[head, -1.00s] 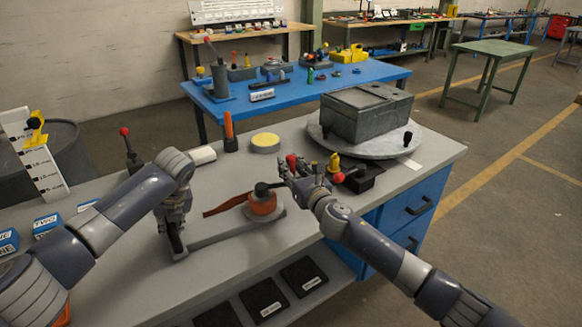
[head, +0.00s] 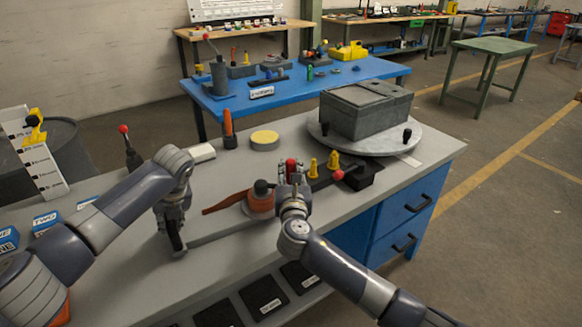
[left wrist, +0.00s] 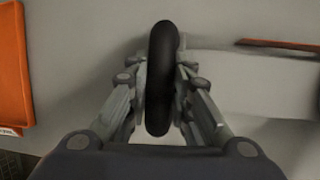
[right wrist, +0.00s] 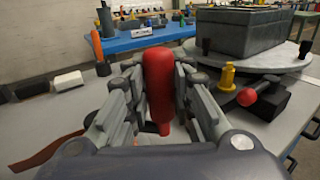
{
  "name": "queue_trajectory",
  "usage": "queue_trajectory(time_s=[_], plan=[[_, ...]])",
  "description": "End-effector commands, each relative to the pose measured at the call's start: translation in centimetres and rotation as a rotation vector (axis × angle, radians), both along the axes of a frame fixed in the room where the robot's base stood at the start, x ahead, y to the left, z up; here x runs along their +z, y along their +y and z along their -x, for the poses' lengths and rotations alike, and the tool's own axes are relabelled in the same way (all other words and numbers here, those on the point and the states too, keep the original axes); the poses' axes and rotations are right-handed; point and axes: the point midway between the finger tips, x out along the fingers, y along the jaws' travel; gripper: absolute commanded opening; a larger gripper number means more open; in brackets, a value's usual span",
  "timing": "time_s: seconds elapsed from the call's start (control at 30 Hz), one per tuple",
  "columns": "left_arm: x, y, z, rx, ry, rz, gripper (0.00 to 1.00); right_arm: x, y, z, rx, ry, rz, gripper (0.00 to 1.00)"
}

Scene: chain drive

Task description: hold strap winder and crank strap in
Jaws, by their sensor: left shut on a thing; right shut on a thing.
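The strap winder has a grey base plate (head: 214,232), a drum wound with an orange-brown strap (head: 260,205), a black upright handle at its left end and a red crank knob. My left gripper (head: 172,232) is shut on the black handle, which stands between its fingers in the left wrist view (left wrist: 162,80). My right gripper (head: 291,180) is shut on the red crank knob (right wrist: 158,88), at the right side of the drum. The strap's free tail (head: 226,202) lies out to the left of the drum. The crank arm is mostly hidden.
A grey box (head: 366,112) stands on a round turntable (head: 330,140) at the back right. Yellow weights (head: 333,161) and a red-knobbed black block (head: 365,174) sit right of my right gripper. A yellow disc (head: 265,138) and an orange-handled tool (head: 228,128) stand behind the drum.

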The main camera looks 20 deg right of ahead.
Motion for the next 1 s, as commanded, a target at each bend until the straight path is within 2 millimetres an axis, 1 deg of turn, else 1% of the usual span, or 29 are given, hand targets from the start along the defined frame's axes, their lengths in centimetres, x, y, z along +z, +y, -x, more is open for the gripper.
queue_trajectory(time_s=[0.03, 0.43, 0.7, 1.0], plan=[[0.2, 0.0, -0.1, 0.001, -0.004, 0.002, 0.0, -0.2, 0.7, 0.4, -0.038, 0.004, -0.007, 0.0], [0.2, -0.1, -0.1, 0.001, -0.004, 0.003, 0.0, -0.2, 2.7, 2.8, -0.406, 0.006, -0.005, 0.0], [0.2, -0.2, -0.1, 0.001, -0.004, 0.004, 0.0, -0.2, 4.5, 4.1, -0.418, 0.005, -0.004, 0.0], [0.2, -0.4, -0.1, -0.004, -0.006, 0.006, 0.0, -0.2, 6.9, 4.7, -0.413, 0.006, -0.005, 0.0]])
